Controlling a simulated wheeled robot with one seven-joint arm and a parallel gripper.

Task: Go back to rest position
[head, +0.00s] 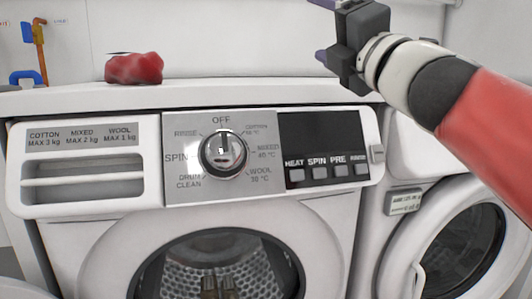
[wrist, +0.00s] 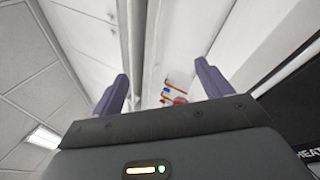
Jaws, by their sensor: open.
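My gripper (head: 322,30) is at the top right of the head view, raised above the washing machine's top and apart from it. In the wrist view my gripper (wrist: 162,85) shows two purple fingers spread wide with nothing between them. The washing machine (head: 340,222) stands in front of me, with a silver panel, a round dial (head: 224,154) whose mark points up towards OFF, and a row of buttons. My red and white arm comes in from the right.
A crumpled red cloth (head: 135,68) lies on the machine's top at left. A blue and orange tap pipe (head: 40,50) is on the wall behind. A second machine (head: 462,240) with a round door stands at right. The machine's top is otherwise clear.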

